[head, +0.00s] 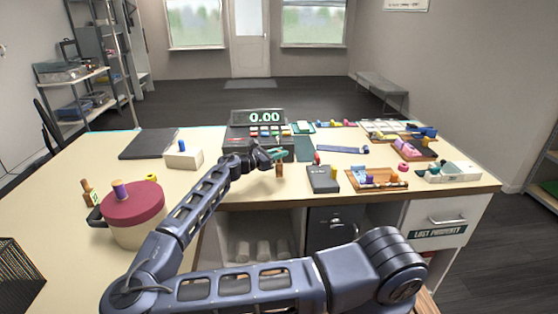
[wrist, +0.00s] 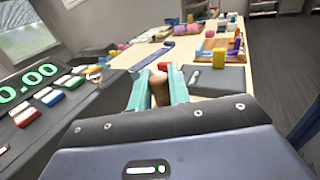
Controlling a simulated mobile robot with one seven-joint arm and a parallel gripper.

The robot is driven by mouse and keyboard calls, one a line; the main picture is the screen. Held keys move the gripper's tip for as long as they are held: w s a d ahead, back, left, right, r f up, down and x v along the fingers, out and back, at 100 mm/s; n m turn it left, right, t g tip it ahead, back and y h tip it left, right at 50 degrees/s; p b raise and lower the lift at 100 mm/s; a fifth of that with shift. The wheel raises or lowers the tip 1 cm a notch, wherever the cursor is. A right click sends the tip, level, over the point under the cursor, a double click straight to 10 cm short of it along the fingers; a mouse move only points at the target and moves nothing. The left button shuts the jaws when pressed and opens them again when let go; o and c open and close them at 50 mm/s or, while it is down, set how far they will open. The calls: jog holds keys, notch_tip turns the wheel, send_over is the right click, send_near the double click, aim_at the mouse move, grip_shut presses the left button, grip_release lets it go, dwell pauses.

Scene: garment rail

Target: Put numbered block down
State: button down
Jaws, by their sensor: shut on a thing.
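My gripper (head: 277,154) is at the front of the till, above the counter's near edge. Its teal fingers (wrist: 159,88) are shut on a brown wooden piece with a rounded top (wrist: 160,93), which I take as the numbered block. In the head view its lower part (head: 279,170) shows beneath the fingers. No number shows on it, and I cannot tell whether its base touches the counter. A similar brown piece with a marked front (head: 91,195) stands at the left, beside the dark red round lid (head: 134,203).
The till (head: 258,118) reads 0.00 behind my gripper. A dark grey box (head: 323,179) stands to its right, then a wooden tray (head: 362,185) of small pieces. A white box (head: 183,156) and dark mat (head: 149,143) lie left. The counter (head: 222,185) has bare room near its front.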

jog(key=shift+f, duration=1.35)
jog(key=shift+f, duration=0.1)
jog(key=c, duration=1.3)
grip_release()
jog(key=v, duration=1.2)
